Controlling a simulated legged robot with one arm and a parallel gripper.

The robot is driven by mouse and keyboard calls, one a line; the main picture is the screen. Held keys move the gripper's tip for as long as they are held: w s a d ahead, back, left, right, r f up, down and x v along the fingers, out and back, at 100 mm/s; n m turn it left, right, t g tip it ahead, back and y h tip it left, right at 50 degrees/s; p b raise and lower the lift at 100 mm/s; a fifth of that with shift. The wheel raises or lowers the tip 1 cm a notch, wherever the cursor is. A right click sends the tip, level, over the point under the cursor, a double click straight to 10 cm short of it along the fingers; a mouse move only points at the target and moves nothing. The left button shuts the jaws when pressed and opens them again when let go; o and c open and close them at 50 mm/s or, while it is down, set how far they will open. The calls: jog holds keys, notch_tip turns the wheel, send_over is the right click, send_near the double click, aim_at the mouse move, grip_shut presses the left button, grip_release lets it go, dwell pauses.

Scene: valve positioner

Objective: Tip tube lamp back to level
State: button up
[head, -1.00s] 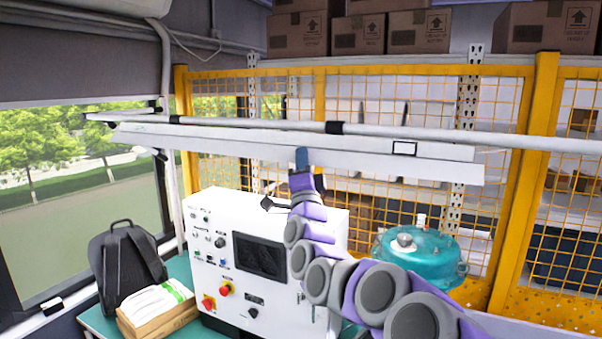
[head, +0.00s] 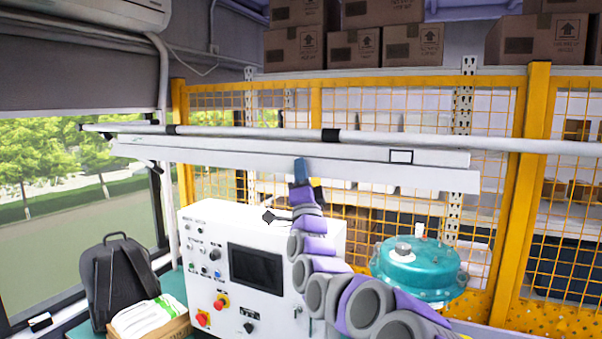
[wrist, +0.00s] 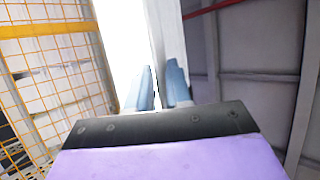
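The tube lamp (head: 240,158) is a long white fixture hanging across the head view. It slopes down to the right in the picture and shows two long white faces, with a small framed label (head: 401,156) near its right end. My gripper (head: 301,168) is raised to the lamp's middle, its blue fingers overlapping the lower edge. In the wrist view, the two blue fingers (wrist: 162,88) point up at the lamp's white surface (wrist: 125,45), with a narrow gap between them. The contact is hidden, so I cannot tell whether they grip the lamp's edge.
A round bar (head: 240,131) with black bands runs across just before the lamp. Below stand a white control box (head: 215,250), a teal vessel (head: 420,275) and a black backpack (head: 118,275). A yellow mesh fence (head: 535,200) stands behind, with cartons (head: 290,48) above.

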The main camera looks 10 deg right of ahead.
jog(key=shift+s, duration=0.1)
dwell(0.3)
jog(key=v, duration=1.7)
jog(key=shift+b, duration=0.4)
jog(key=shift+a+f, duration=0.15)
